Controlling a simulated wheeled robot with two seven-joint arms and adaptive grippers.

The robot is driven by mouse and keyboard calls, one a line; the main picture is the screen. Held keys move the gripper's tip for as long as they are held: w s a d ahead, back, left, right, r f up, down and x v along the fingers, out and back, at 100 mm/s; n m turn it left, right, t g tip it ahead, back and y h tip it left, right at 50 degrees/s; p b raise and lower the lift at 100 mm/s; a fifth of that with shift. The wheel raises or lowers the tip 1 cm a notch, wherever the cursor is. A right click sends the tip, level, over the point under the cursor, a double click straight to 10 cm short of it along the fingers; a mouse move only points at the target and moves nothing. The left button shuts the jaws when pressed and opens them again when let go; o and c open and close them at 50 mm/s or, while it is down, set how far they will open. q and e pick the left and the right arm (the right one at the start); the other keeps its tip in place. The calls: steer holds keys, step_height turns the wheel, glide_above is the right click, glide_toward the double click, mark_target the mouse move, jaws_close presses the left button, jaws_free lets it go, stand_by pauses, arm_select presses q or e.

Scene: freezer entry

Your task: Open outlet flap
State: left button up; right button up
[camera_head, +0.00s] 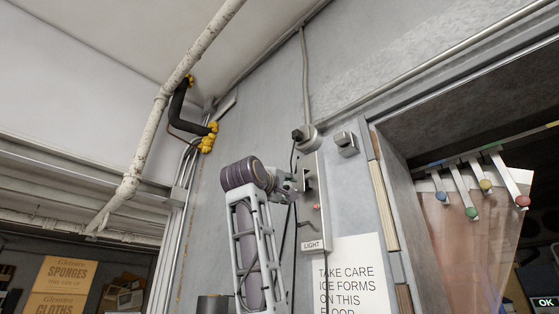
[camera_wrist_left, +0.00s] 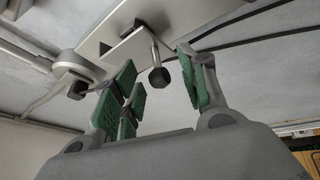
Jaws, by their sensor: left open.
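A narrow grey metal panel (camera_head: 312,215) with a LIGHT label hangs on the wall. It also shows in the left wrist view (camera_wrist_left: 130,40), with dark openings and a short stem ending in a dark knob (camera_wrist_left: 158,77). I cannot tell which part is the outlet flap. My left gripper (camera_head: 294,184) is at the panel's upper left side, partly hidden by its own wrist. In the left wrist view its green-padded fingers (camera_wrist_left: 160,85) are open and spread on either side of the knob, with nothing clearly held. My right gripper is out of view.
A round conduit box (camera_head: 308,140) with a dark plug and cable sits above the panel, and a small grey box (camera_head: 346,144) to its right. A warning sign (camera_head: 352,272) is below right. The doorway with strip curtain (camera_head: 470,240) is at right.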

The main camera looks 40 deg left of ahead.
arm_select(q)
steer(key=b+v, duration=0.4)
steer(key=v, duration=0.8)
steer(key=s+d+r+m+t+h, duration=0.1)
steer(key=d+r+m+h, duration=0.1)
steer(key=m, duration=0.7)
steer(key=s+d+r+m+t+h, duration=0.1)
steer(key=d+m+h, duration=0.3)
steer(key=m, duration=0.5)
steer(key=shift+r+t+h, duration=0.5)
steer(key=shift+r+t, duration=0.15)
steer(key=shift+t, duration=0.15)
